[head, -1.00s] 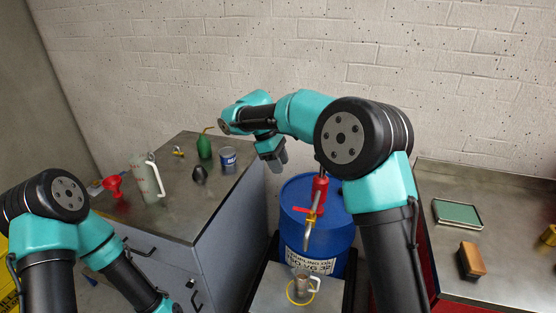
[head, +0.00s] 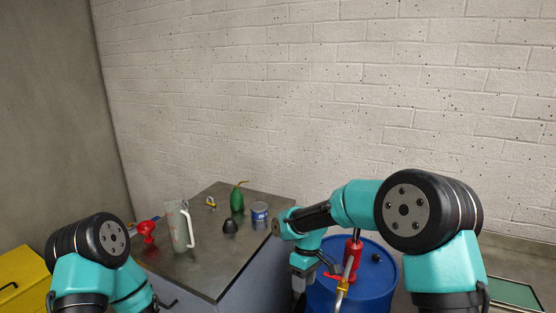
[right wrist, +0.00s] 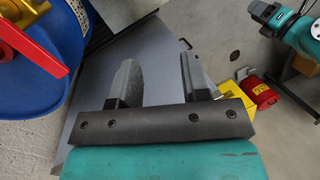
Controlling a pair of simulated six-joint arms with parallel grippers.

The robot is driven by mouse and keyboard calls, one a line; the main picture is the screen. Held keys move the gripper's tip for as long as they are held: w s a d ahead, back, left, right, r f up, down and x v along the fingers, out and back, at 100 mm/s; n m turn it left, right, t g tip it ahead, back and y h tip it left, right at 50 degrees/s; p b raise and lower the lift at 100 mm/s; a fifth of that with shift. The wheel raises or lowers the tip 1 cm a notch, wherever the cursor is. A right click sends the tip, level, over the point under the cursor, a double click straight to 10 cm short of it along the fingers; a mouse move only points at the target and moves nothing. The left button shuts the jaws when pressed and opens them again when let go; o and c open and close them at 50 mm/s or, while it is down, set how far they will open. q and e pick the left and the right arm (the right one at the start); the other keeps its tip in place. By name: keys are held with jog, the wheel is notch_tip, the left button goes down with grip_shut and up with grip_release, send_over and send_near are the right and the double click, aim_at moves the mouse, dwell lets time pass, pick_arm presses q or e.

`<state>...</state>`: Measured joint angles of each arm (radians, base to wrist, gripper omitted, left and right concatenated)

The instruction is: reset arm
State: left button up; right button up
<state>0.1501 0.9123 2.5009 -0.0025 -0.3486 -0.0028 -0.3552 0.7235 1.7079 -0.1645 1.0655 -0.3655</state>
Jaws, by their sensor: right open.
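My right gripper (head: 299,286) hangs fingers down between the grey cabinet and the blue drum (head: 375,285) in the head view. In the right wrist view its fingers (right wrist: 158,78) stand wide apart with nothing between them. The drum also shows at the upper left of the right wrist view (right wrist: 28,85), beside the gripper and apart from it. A red pump (head: 351,258) stands on the drum. My left arm is at the lower left of the head view; its gripper is out of the picture.
The cabinet top (head: 215,265) carries a clear jug (head: 179,228), a red funnel (head: 147,230), a green oil can (head: 237,201), a blue tin (head: 259,212) and a dark rounded item (head: 230,226). A green-topped tray (head: 514,293) lies at the right. A yellow cabinet (head: 22,280) stands at far left.

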jog(key=s+d+f+m+t+y, duration=0.1)
jog(key=s+d+f+m, duration=0.4)
jog(key=s+f, duration=0.6)
jog(key=s+d+f+m+t+y, duration=0.2)
jog(key=s+d+f+m, duration=0.4)
jog(key=f, duration=1)
jog(key=s+d, duration=0.3)
jog(key=s, duration=0.2)
jog(key=shift+s+m+t, duration=0.15)
jog(key=shift+m+t, duration=0.15)
jog(key=shift+t, duration=0.1)
